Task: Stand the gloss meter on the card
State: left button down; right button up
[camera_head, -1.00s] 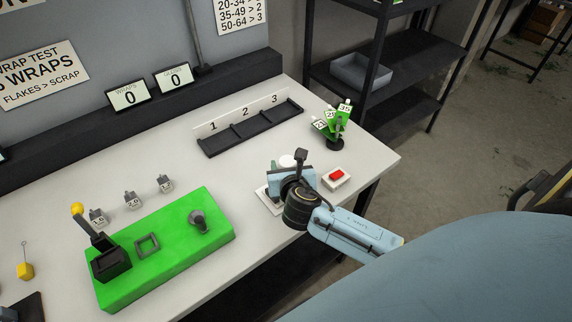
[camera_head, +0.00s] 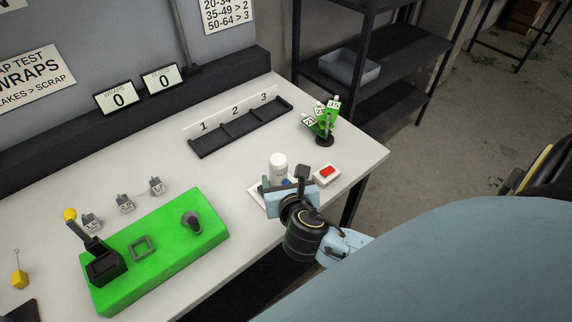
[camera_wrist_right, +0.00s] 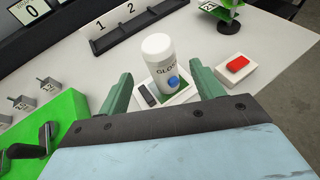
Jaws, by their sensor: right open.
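The gloss meter (camera_wrist_right: 158,52) is a white cylinder with a dark "GLOS…" label and a blue round button low on its front. It stands upright on the table side, and its white top shows in the head view (camera_head: 278,164). A white card or plate (camera_wrist_right: 184,97) with a dark strip lies around its foot; its edge shows in the head view (camera_head: 258,198). I cannot tell exactly what the meter rests on. My right gripper (camera_wrist_right: 160,78) is open, its green fingers apart on the near left and right of the meter. In the head view, the right gripper (camera_head: 284,186) partly hides the meter and card. My left gripper is out of view.
A red button box (camera_head: 326,174) is close on the right. A green card stand (camera_head: 324,124) and a black three-slot tray (camera_head: 240,129) stand behind. A green block (camera_head: 155,250) with a lever fixture is at the left. Bare table lies between.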

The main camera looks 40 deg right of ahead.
jog(key=v, duration=0.2)
jog(key=shift+s+a+r, duration=0.15)
jog(key=shift+s, duration=0.2)
